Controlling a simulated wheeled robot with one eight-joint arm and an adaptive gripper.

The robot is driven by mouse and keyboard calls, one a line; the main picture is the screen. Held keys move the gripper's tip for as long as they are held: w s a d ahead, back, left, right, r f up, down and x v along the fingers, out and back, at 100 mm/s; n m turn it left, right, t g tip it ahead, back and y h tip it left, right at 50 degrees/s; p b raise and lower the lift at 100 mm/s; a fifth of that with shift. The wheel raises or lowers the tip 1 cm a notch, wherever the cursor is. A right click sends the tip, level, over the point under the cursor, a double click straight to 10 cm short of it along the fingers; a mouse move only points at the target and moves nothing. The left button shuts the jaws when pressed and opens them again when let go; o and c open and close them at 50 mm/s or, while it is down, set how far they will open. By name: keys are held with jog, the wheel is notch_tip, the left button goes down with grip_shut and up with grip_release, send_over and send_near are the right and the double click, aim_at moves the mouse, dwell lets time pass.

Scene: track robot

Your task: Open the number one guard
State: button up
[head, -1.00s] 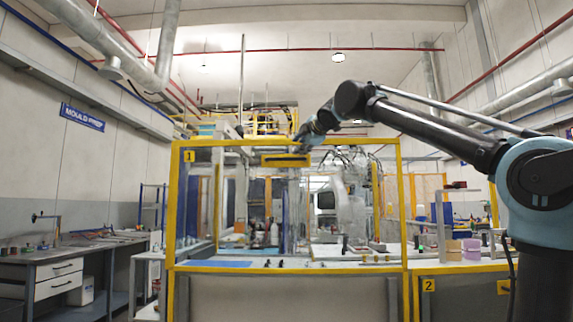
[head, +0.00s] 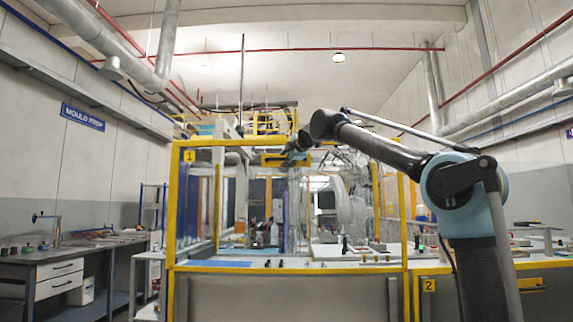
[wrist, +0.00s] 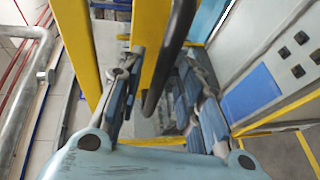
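The number one guard (head: 290,265) is a yellow-framed clear panel with a "1" plate (head: 189,156) at its top left. It stands upright in front of the cell and looks closed. My gripper (head: 292,152) is at a yellow plate with a dark bar (head: 270,160) below the guard's top rail, partly covering it. In the wrist view my gripper (wrist: 160,85) is open, its fingers wide apart. A dark rod-like handle (wrist: 170,55) runs between the fingers, beside a yellow frame member (wrist: 153,40). I cannot tell whether either finger touches the handle.
The number two guard (head: 429,285) adjoins at the right. A workbench with drawers (head: 65,275) stands at the left. A robot and small items show inside the cell. In the wrist view, a grey panel with a blue patch (wrist: 255,92) lies at the right.

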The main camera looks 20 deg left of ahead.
jog(key=shift+w+a+f, duration=0.1)
jog(key=shift+w+a, duration=0.25)
jog(key=shift+w, duration=0.15)
jog(key=shift+c, duration=0.3)
grip_shut()
